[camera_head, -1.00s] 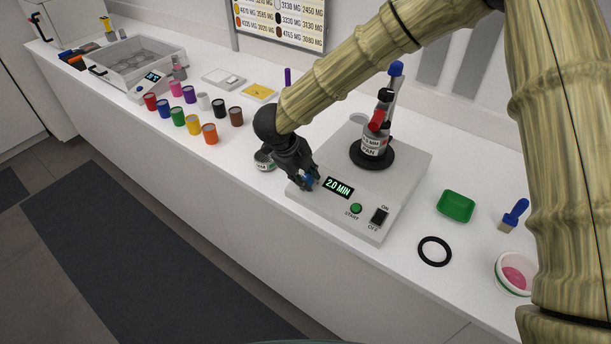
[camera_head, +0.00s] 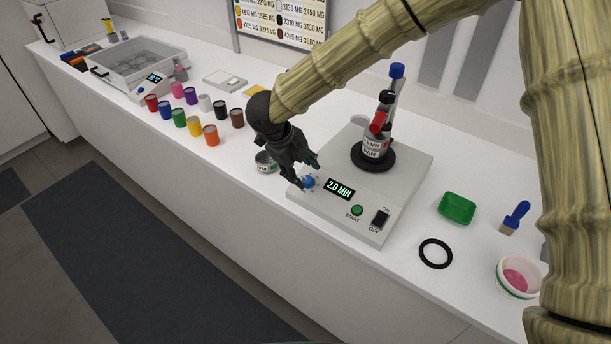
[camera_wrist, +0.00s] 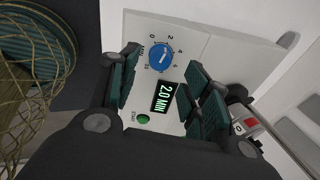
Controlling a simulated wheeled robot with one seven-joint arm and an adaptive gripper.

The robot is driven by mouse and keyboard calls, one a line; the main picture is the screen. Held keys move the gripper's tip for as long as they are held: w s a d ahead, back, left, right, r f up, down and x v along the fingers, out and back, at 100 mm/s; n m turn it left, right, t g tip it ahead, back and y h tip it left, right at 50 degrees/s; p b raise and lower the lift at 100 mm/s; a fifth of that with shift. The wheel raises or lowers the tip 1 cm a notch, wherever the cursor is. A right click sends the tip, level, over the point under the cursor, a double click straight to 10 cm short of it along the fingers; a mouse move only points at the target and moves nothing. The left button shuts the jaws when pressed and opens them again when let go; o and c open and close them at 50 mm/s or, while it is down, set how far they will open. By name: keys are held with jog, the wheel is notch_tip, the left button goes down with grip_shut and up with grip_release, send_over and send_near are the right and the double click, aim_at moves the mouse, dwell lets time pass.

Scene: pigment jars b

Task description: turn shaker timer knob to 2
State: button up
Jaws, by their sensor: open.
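The shaker (camera_head: 335,215) is a light grey box on the white counter. Its blue timer knob (camera_head: 308,182) is on the front left of its top, and its display (camera_head: 340,188) reads 2.0 MIN. In the wrist view the knob (camera_wrist: 161,57) sits in a printed number dial, its white mark pointing towards the 2. My gripper (camera_head: 307,173) is open just above the knob, apart from it. In the wrist view the fingers (camera_wrist: 160,85) stand on either side of the knob and display, with nothing between them.
A tube-and-jar stack (camera_head: 377,140) stands on the shaker's black platform. The START button (camera_head: 357,210) and ON/OFF switch (camera_head: 380,218) are right of the display. A small can (camera_head: 265,163) stands left of the shaker. A green tray (camera_head: 457,207) and black ring (camera_head: 436,253) lie right.

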jog(key=v, duration=0.8)
